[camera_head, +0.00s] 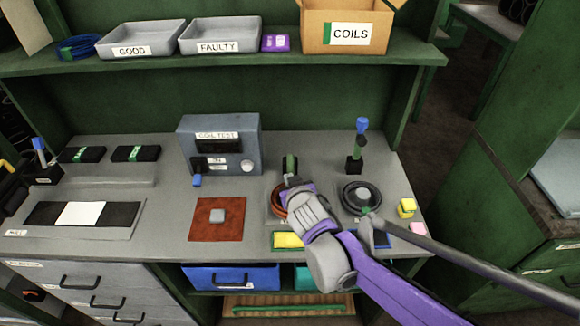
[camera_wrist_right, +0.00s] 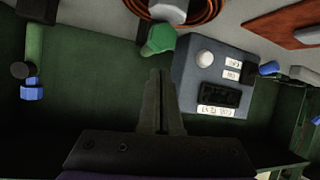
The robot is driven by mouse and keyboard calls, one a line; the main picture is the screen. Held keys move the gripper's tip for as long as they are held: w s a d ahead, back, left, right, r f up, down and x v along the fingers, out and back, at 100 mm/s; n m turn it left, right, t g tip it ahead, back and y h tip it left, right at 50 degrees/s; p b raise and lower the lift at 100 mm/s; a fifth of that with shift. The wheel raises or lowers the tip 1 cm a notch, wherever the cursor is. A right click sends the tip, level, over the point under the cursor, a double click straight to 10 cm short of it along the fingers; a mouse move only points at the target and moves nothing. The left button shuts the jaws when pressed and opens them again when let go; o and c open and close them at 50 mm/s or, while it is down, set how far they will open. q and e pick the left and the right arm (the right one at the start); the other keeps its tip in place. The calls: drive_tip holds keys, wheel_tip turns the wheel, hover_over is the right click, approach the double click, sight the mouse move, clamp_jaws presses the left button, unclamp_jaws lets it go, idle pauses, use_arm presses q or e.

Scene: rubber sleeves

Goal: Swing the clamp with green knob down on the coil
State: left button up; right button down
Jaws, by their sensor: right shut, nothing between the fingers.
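The green knob (camera_wrist_right: 160,38) shows in the right wrist view beside a dark mount, at the edge of the copper coil (camera_wrist_right: 207,12). A green upright part (camera_head: 290,161) shows behind the coil in the head view; how far the clamp is tilted I cannot tell. The coil (camera_head: 278,200) is mostly hidden by my right arm. My right gripper (camera_wrist_right: 161,73) is shut and empty, its fingertips just short of the knob in the wrist picture; contact is not clear. In the head view it (camera_head: 290,181) is over the coil's station. My left gripper is not in view.
The coil test box (camera_head: 219,146) stands left of my gripper. To the right, an upright clamp with a blue knob (camera_head: 362,125) stands behind a dark coil (camera_head: 357,195). A long grey rod (camera_head: 460,258) crosses the lower right. A brown mat (camera_head: 205,232) lies at the front.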

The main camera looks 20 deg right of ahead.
drive_tip(key=f, duration=0.1)
drive_tip(key=s+f+b, duration=0.1)
drive_tip(key=f, duration=0.1)
drive_tip(key=shift+a, duration=0.1)
drive_tip(key=shift+s+a+f+b, duration=0.1)
drive_tip(key=shift+s+f+b, duration=0.2)
drive_tip(key=shift+f, duration=0.2)
drive_tip(key=shift+s+f+b, duration=0.15)
drive_tip(key=shift+f+b, duration=0.15)
drive_tip(key=shift+f, duration=0.2)
drive_tip(key=shift+s+a+r, duration=0.25)
drive_tip(key=shift+s+r, duration=0.15)
drive_tip(key=shift+s, duration=0.05)
drive_tip(key=s+a+r+t+p, duration=0.1)
drive_tip(key=s+r+p, duration=0.2)
drive_tip(key=s+r, duration=0.2)
drive_tip(key=s, duration=0.3)
drive_tip(key=shift+r+n+y, duration=0.3)
